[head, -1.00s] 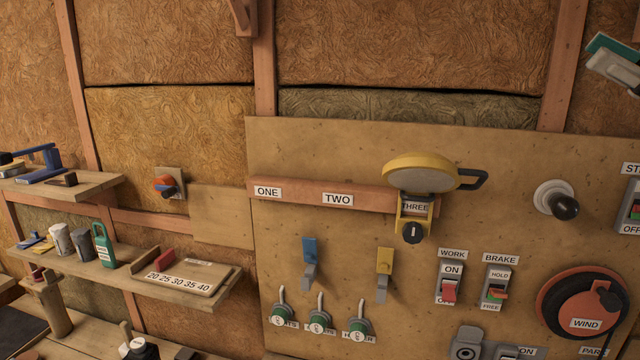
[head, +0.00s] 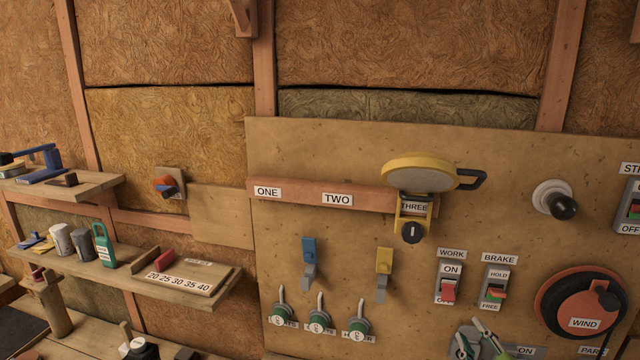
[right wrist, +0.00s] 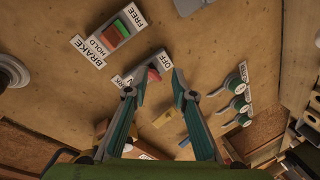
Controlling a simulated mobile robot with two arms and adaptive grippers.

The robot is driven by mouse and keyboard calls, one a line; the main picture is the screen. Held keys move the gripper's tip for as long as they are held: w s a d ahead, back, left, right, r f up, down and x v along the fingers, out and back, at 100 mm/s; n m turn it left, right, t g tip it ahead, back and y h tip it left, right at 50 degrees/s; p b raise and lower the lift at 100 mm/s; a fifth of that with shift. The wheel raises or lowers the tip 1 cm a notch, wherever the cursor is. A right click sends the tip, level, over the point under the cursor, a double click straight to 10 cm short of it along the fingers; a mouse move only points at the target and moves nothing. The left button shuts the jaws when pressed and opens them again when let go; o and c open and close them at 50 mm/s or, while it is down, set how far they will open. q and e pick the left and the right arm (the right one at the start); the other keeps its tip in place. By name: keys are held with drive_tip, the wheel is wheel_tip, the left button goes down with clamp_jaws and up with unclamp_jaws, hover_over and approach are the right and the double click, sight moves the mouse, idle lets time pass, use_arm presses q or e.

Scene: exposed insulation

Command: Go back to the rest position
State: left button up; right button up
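My right gripper (head: 476,332) is at the bottom edge of the head view, in front of the lower part of the panel, below the WORK and BRAKE switches. In the right wrist view its two green-and-grey fingers (right wrist: 154,85) are spread apart with nothing between them. Beyond the fingertips the red WORK rocker (right wrist: 154,74) shows on the panel; I cannot tell the exact gap to it. My left gripper is not in view.
The wooden panel (head: 350,150) carries the WORK switch (head: 449,283), BRAKE switch (head: 494,288), red WIND reel (head: 583,305), green-based toggles (head: 320,320) and a yellow-framed round device (head: 420,175). A shelf (head: 130,277) with containers is at left. Space before the upper wall looks clear.

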drive_tip(key=s+a+f+m+g+y, duration=0.1)
drive_tip(key=s+a+f+m+g, duration=0.2)
drive_tip(key=s+f, duration=0.55)
drive_tip(key=s+a+f+m+g, duration=0.2)
drive_tip(key=s+a+f+g, duration=0.3)
drive_tip(key=s, duration=0.7)
drive_tip(key=s+a+f+m+g+y, duration=0.15)
drive_tip(key=s+f+g, duration=0.25)
drive_tip(key=s+f, duration=0.6)
drive_tip(key=s+f+g+b, duration=0.2)
drive_tip(key=f+b, duration=1)
drive_tip(key=f, duration=2.5)
drive_tip(key=s+d+f+b, duration=0.1)
drive_tip(key=s+f+b, duration=0.3)
drive_tip(key=s+f, duration=0.4)
drive_tip(key=s+d+f+b, duration=0.1)
drive_tip(key=s+f+b, duration=0.3)
drive_tip(key=s+f, duration=0.5)
wheel_tip(320, 180, down, 6)
drive_tip(key=shift+s+d+f+g+b, duration=0.15)
drive_tip(key=shift+d+f+g+b, duration=0.15)
drive_tip(key=shift+d+b, duration=0.1)
drive_tip(key=shift+h, duration=0.25)
